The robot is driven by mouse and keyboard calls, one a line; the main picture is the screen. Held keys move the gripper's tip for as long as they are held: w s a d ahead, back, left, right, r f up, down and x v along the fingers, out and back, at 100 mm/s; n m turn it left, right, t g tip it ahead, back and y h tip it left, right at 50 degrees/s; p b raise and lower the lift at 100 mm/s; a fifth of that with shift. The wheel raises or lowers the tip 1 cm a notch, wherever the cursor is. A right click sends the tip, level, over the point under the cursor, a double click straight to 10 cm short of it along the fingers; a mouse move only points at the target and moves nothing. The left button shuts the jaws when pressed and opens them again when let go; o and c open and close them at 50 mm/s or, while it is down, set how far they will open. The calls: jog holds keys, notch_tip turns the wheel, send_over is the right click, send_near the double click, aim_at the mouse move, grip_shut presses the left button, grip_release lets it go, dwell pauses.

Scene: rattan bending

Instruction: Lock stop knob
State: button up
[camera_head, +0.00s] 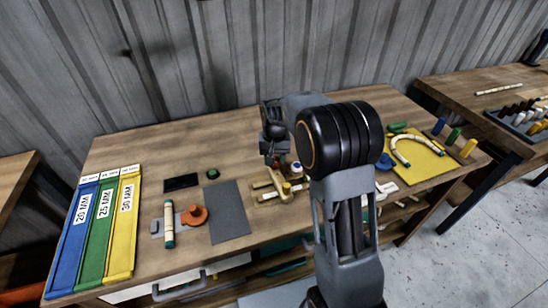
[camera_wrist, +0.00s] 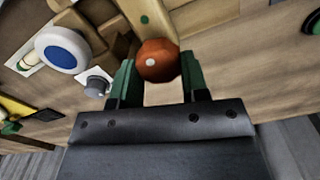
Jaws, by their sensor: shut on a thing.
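The stop knob, a round orange-red knob (camera_wrist: 158,60) with a white dot, shows at the top middle of the wrist view. It sits at the end of a pale wooden bar on the wooden fixture (camera_head: 268,194). My gripper (camera_wrist: 157,68) has its two green-padded fingers on either side of the knob and is shut on it. In the head view my gripper (camera_head: 275,158) is over the back of the fixture, and the knob is mostly hidden there by my gripper and arm.
A white knob with a blue top (camera_wrist: 62,50) and a small grey knob (camera_wrist: 97,84) lie left of my gripper. A grey mat (camera_head: 228,212), an orange clamp (camera_head: 194,215) and coloured bins (camera_head: 122,230) are on the left. A yellow board (camera_head: 412,165) with bent rattan is on the right.

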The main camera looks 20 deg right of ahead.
jog(key=shift+m, duration=0.6)
jog(key=shift+r, duration=0.1)
jog(key=shift+w, duration=0.1)
jog(key=o, duration=0.9)
jog(key=shift+d, duration=0.1)
notch_tip(320, 180, up, 14)
jog(key=shift+f, duration=0.15)
